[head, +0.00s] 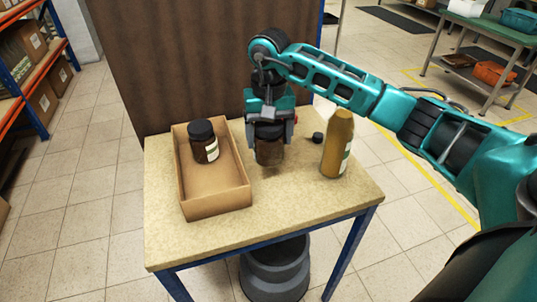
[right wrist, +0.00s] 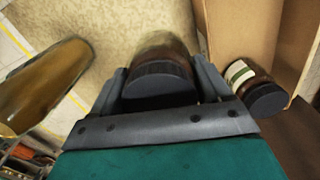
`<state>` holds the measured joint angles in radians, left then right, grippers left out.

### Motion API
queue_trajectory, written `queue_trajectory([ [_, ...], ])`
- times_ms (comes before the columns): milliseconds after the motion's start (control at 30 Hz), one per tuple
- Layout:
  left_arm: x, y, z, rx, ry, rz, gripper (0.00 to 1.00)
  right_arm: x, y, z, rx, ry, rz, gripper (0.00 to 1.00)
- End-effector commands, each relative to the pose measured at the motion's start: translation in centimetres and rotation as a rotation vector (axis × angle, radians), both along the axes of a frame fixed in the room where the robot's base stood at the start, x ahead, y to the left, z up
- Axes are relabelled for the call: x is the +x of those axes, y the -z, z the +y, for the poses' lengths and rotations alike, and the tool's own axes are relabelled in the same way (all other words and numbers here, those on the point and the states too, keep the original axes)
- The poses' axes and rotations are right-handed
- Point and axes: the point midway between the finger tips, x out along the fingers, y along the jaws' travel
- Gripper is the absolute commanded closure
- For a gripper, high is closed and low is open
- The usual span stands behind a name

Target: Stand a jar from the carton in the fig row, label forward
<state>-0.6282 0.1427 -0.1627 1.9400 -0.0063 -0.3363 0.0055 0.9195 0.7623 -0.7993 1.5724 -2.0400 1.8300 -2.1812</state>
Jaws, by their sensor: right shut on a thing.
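My right gripper (head: 268,132) points down over the table, right of the carton, shut on a dark jar (head: 270,153). In the right wrist view the jar's black lid (right wrist: 160,82) sits between the fingers. No label shows on the held jar, and I cannot tell whether its base touches the table. The open cardboard carton (head: 217,205) holds another dark jar (head: 203,146), upright with a black lid and a pale label facing right and forward. That jar also shows in the right wrist view (right wrist: 252,84). No fig row can be made out. My left gripper is out of view.
A mustard-coloured bottle (head: 338,145) with a pale label stands on the table (head: 270,205), right of the gripper. A small black object (head: 317,138) lies behind it. A tall brown panel (head: 190,65) rises behind the table. The table's front is clear.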

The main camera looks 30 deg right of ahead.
Motion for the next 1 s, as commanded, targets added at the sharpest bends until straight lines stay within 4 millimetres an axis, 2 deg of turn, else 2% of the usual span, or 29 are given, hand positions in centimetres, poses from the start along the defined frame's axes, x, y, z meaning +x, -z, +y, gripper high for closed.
queue_trajectory([
  [100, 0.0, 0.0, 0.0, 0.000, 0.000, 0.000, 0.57, 0.1, 1.3, 0.0, 0.002, 0.001, -0.004, 0.82],
  [267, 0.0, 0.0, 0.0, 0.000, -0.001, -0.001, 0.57, 0.1, 2.1, 0.0, 0.001, 0.001, -0.005, 0.82],
  [567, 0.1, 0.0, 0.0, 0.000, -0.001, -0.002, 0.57, 0.1, 5.9, 0.0, 0.001, 0.001, -0.003, 0.82],
  [967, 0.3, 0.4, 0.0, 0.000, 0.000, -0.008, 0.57, 0.1, 6.4, 0.0, 0.001, 0.001, -0.006, 0.82],
  [1000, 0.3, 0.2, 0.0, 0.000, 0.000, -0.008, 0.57, 0.0, 6.4, 0.0, 0.000, 0.001, -0.002, 0.19],
])
